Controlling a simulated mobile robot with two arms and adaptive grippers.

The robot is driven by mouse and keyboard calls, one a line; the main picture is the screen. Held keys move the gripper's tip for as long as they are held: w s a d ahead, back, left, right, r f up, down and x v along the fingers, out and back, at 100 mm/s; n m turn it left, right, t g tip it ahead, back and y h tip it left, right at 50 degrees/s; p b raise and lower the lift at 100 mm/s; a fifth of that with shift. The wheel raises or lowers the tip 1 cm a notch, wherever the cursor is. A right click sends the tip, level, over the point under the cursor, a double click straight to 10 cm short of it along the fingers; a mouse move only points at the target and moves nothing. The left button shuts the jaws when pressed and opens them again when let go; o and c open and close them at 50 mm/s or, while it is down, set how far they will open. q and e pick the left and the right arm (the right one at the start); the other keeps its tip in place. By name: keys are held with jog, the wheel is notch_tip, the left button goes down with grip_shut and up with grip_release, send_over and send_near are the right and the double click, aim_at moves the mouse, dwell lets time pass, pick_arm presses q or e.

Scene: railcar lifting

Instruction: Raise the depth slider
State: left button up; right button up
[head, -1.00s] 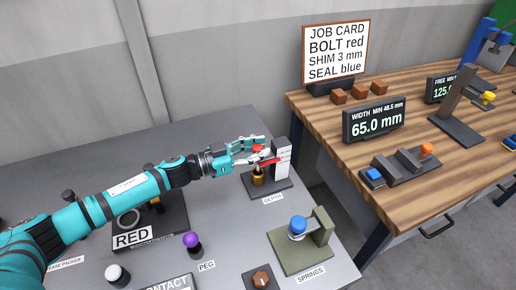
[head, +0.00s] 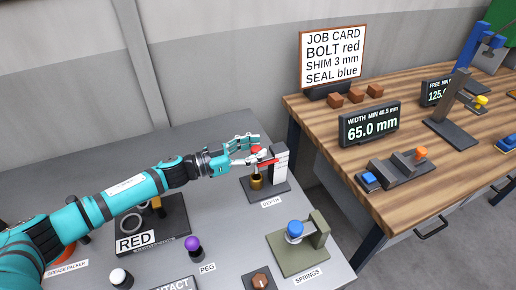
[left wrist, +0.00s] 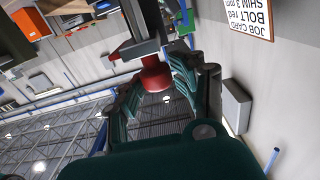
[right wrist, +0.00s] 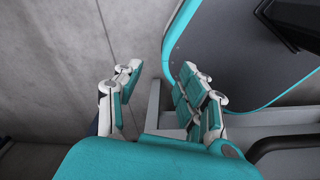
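The depth slider is a small station with a white scale post (head: 281,158) on a dark base (head: 272,191), labelled DEPTH, on the grey table. Its red knob (head: 257,149) sits on a red pointer arm beside the post, above a brass cup (head: 257,182). My left gripper (head: 250,149) reaches in from the left at knob height. In the left wrist view the red knob (left wrist: 154,76) lies between the fingertips, with gaps visible on both sides; the fingers are open. My right gripper (right wrist: 155,85) is open and empty, seen only in the right wrist view.
A wooden bench (head: 400,145) stands at right with a job card (head: 332,57) and a 65.0 mm display (head: 370,124). A wall rises behind.

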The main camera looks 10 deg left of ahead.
pick_arm(q)
jog(key=shift+o, duration=1)
jog(key=shift+s+a, duration=0.1)
jog(key=shift+o, duration=0.2)
jog(key=shift+d+f, duration=0.1)
jog(key=shift+d, duration=0.1)
jog(key=v, duration=1.2)
